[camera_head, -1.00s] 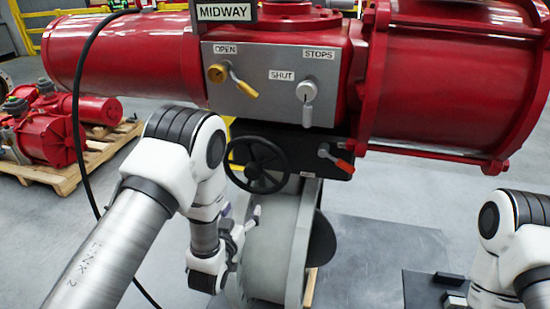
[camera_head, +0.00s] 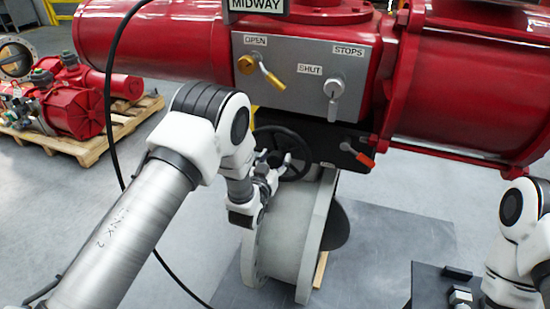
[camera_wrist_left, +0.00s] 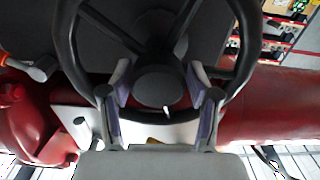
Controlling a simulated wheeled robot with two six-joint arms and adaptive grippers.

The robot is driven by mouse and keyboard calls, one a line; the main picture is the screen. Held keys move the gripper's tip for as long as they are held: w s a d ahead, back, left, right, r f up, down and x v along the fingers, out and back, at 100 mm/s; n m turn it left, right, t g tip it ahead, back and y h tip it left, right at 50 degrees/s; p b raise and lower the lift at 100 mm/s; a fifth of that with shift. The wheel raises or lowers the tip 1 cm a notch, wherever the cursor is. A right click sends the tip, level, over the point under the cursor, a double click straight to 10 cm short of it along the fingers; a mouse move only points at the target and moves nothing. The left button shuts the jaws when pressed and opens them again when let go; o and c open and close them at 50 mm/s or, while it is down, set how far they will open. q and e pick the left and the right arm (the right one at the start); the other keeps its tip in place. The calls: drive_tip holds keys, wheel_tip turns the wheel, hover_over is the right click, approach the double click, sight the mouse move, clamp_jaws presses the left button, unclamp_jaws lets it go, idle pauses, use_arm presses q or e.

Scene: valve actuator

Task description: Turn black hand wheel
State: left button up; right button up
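The black hand wheel (camera_head: 290,130) is mounted below the grey panel of the red valve actuator. My left gripper (camera_head: 276,162) is at its lower front, covering part of the wheel. In the left wrist view the wheel's hub (camera_wrist_left: 158,84) lies between the two spread fingers of this gripper (camera_wrist_left: 160,88). The fingers are open, and the rim and spokes show around them. I cannot tell whether they touch the wheel. My right arm is at the right edge of the head view. Its gripper (camera_head: 460,284) is low and small there, and its opening is unclear.
The grey panel (camera_head: 290,75) carries a yellow lever (camera_head: 258,70) and a grey lever (camera_head: 333,95). A red-handled lever (camera_head: 357,154) is right of the wheel. A grey flanged pipe body (camera_head: 285,235) stands below. A pallet (camera_head: 88,145) with red actuators is at left.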

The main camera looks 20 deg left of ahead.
use_arm(q)
drive_tip(key=shift+d, duration=0.1)
clamp_jaws()
drive_tip(key=shift+f+b, duration=0.1)
drive_tip(key=shift+b, duration=0.2)
drive_tip(key=n+b, duration=0.2)
drive_tip(key=shift+f+n, duration=0.1)
drive_tip(key=shift+n, duration=0.8)
drive_tip(key=shift+r+n, duration=0.25)
drive_tip(key=shift+n, duration=0.25)
drive_tip(key=o, duration=0.6)
unclamp_jaws()
